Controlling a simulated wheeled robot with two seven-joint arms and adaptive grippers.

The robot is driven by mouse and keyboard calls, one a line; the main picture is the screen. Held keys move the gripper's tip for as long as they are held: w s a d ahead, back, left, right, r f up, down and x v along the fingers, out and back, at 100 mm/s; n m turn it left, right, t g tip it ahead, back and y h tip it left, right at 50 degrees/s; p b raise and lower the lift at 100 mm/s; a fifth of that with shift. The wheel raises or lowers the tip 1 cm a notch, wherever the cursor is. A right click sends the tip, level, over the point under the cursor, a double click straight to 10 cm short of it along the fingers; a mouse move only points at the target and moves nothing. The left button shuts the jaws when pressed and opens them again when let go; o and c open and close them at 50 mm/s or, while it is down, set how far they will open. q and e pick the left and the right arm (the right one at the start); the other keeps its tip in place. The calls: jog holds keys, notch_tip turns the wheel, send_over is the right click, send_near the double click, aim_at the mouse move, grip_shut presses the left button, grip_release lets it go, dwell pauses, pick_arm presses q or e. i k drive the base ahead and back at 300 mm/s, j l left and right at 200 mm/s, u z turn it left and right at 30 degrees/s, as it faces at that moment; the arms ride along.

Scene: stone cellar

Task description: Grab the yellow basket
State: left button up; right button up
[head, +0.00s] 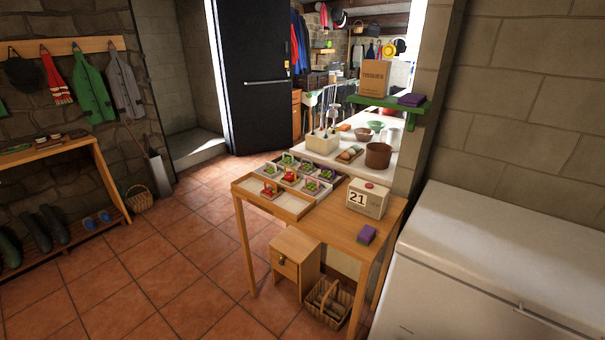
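No basket in the head view is plainly yellow. A tan wicker basket (139,198) stands on the tiled floor at the left, by the wall and the shoe rack. Another tan wicker basket (328,302) with a handle stands on the floor under the wooden table and holds something I cannot make out. Several small containers (290,178) with red, green and purple contents sit in and beside a wooden tray (243,184) on the table; their own colours are too small to tell. A bright yellow round item (389,48) hangs far back. Neither gripper is in view.
The wooden table (335,216) also carries a calendar block (367,198) and a purple sponge (367,234). A small drawer cabinet (296,262) stands under it. A white chest freezer (500,265) fills the right. The tiled floor at left centre (165,265) is clear.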

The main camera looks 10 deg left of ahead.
aim_at(290, 179)
jog(key=i+j+z, duration=0.4)
jog(key=j, duration=0.25)
jog(key=j+z, duration=0.2)
jog(key=i+j+z, duration=0.2)
jog(key=j, duration=0.3)
jog(key=k, duration=0.1)
